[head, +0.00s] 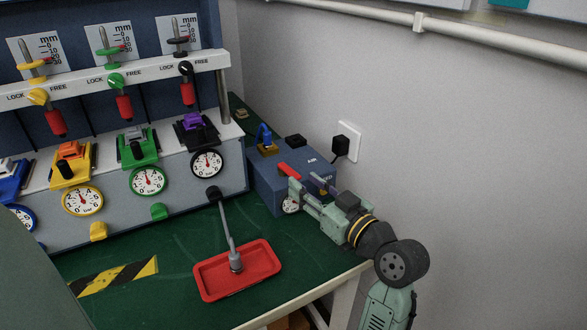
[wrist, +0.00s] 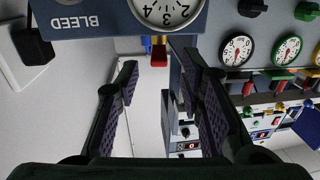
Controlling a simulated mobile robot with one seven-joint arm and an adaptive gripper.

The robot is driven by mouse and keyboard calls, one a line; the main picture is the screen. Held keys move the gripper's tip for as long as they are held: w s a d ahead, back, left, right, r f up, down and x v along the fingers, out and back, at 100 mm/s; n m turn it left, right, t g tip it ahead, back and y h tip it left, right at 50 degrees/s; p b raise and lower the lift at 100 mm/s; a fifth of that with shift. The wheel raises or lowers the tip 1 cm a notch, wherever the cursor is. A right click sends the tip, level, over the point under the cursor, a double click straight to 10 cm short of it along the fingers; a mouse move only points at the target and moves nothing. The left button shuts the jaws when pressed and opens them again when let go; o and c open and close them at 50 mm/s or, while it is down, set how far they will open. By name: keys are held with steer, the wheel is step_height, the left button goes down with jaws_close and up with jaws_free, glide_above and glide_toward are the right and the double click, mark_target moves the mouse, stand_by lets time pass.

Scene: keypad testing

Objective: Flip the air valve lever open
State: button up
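A blue box (head: 265,185) stands on the green bench by the wall. A red lever handle (head: 289,170) shows at its front, beside my gripper (head: 308,188). A blue lever (head: 264,135) stands upright on a brass fitting on its top, behind the gripper. I cannot read which one is labelled air valve. In the wrist view, turned upside down, my gripper (wrist: 160,65) is open and empty. A small red and yellow part (wrist: 158,47) shows between its fingertips, below the box's gauge (wrist: 167,8); I cannot tell if it touches a finger.
A black knob (head: 295,140) is on the box top, and a black wall plug (head: 341,146) is behind. A red tray (head: 262,284) with a grey rod standing in it is at the bench front. The panel (head: 120,190) with gauges and coloured clamps fills the left.

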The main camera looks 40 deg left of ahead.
mark_target(299, 179)
steer(key=p+x, duration=0.1)
steer(key=x, duration=0.5)
steer(key=shift+c, duration=0.4)
jaws_close()
